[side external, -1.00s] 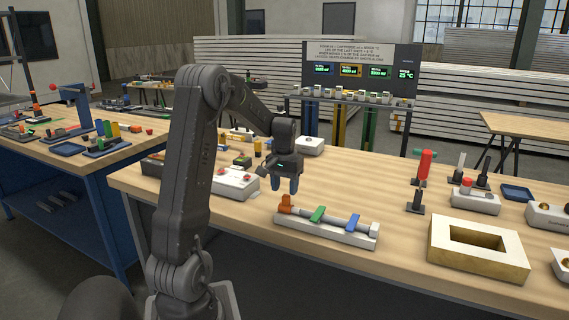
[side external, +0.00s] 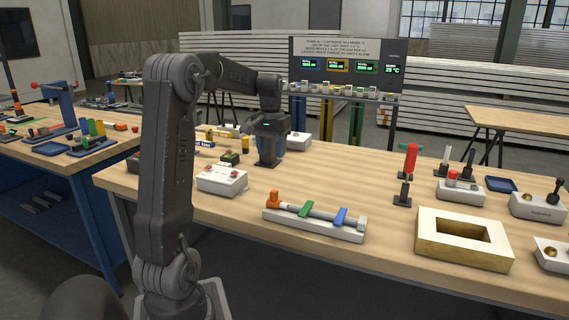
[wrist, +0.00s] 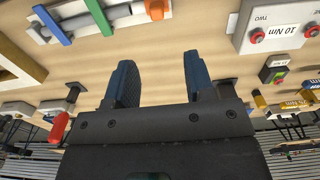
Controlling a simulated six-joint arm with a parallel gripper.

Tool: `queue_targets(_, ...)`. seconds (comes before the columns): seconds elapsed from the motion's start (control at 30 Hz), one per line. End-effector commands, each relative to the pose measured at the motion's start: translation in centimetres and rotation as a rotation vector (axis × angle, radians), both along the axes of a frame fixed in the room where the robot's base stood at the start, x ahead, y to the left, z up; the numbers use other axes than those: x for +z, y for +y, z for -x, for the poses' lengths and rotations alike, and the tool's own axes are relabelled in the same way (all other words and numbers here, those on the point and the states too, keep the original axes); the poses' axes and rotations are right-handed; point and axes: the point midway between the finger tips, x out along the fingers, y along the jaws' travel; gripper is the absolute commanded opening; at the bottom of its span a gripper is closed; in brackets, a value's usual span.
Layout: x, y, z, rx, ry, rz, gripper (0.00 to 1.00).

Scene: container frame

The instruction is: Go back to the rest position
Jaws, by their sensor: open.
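My gripper (side external: 268,142) hangs over the wooden workbench (side external: 335,178), behind the white clamp fixture and right of the white button box. In the wrist view my gripper (wrist: 158,65) has its two dark blue fingers spread apart with only bare bench top showing between them. It holds nothing. In the side view the fingertips are hard to make out against the dark shape below the gripper body.
The white fixture (side external: 313,227) with orange, green and blue parts lies at the front. The button box (side external: 221,181) is to the left. A red-handled tool (side external: 409,160) and a hollow block (side external: 425,245) stand right. Bench behind the fixture is mostly clear.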

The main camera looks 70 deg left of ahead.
Motion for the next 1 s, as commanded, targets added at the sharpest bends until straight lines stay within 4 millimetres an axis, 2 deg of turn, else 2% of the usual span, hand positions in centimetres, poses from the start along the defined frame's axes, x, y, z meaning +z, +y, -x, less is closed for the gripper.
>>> queue_targets(0.13, 0.1, -0.4, -0.1, -0.008, -0.004, -0.004, 0.49)
queue_targets(0.23, 0.9, -2.9, -0.8, -0.054, -0.021, -0.024, 0.49)
queue_targets(0.27, 1.2, -4.1, -1.1, -0.077, -0.031, -0.034, 0.49)
queue_targets(0.37, 2.5, -9.7, -1.6, -0.178, -0.077, -0.076, 0.49)
queue_targets(0.4, 2.8, -12.2, -1.6, -0.226, -0.101, -0.095, 0.49)
queue_targets(0.47, 3.2, -16.0, -1.1, -0.299, -0.14, -0.12, 0.49)
queue_targets(0.5, 3.4, -18.4, -0.6, -0.347, -0.167, -0.135, 0.49)
queue_targets(0.6, 3.3, -23.9, 1.3, -0.465, -0.241, -0.164, 0.49)
queue_targets(0.7, 2.7, -28.3, 3.8, -0.576, -0.316, -0.183, 0.49)
queue_targets(0.83, 1.5, -32.1, 6.7, -0.685, -0.397, -0.191, 0.49)
queue_targets(1.0, 0.4, -34.2, 8.9, -0.76, -0.456, -0.191, 0.49)
